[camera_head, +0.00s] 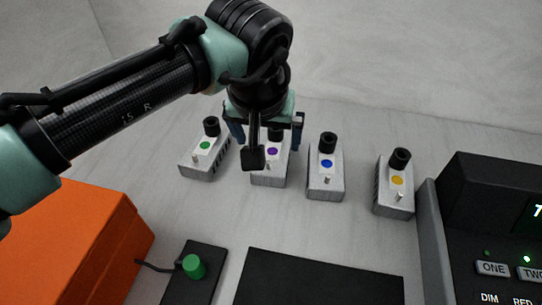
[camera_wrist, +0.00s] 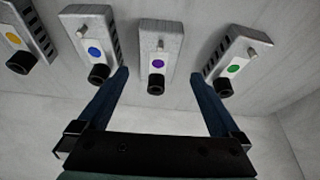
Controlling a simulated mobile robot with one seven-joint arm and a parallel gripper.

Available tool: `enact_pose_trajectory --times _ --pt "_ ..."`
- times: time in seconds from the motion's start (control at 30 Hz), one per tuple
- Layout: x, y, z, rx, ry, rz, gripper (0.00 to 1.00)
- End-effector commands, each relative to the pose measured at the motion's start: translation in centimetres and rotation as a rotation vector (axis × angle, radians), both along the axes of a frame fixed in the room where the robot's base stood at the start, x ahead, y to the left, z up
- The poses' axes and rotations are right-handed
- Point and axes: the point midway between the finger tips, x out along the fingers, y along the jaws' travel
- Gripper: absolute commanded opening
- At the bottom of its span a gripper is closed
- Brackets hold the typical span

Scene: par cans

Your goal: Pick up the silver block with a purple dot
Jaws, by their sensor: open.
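The silver block with a purple dot (camera_head: 270,172) stands on the grey table, second from the left in the head view, partly hidden behind my gripper. In the wrist view the purple-dot block (camera_wrist: 159,45) shows its dot, a black knob and a small silver pin. My gripper (camera_wrist: 163,76) is open, with its two fingers apart and nothing held. In the wrist view the purple-dot block lies between the lines of the fingers, ahead of the tips. In the head view my gripper (camera_head: 266,130) is over the far end of this block. Whether they touch cannot be told.
Similar silver blocks with a green dot (camera_head: 203,151), a blue dot (camera_head: 325,172) and a yellow dot (camera_head: 395,187) stand close by on both sides. An orange box (camera_head: 80,235), a black pad with a green knob (camera_head: 193,267) and a black console (camera_head: 490,220) surround them.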

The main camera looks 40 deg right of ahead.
Motion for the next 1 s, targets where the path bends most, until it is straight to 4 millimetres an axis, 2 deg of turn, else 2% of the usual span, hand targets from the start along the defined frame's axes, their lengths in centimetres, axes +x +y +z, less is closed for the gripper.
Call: enact_pose_trajectory --times 0.03,0.3,0.6,0.9,1.0 --pt "0.2 -0.3 -1.0 0.001 -0.001 -0.002 1.0" --pt "0.8 -1.1 -2.9 0.0 -0.002 -0.004 1.0" --pt "2.2 -2.5 -6.5 -0.001 -0.003 -0.004 1.0" --pt "2.3 -2.7 -6.8 -0.003 -0.002 -0.004 1.0" --pt "2.3 -2.7 -6.8 -0.003 -0.002 -0.004 0.84"
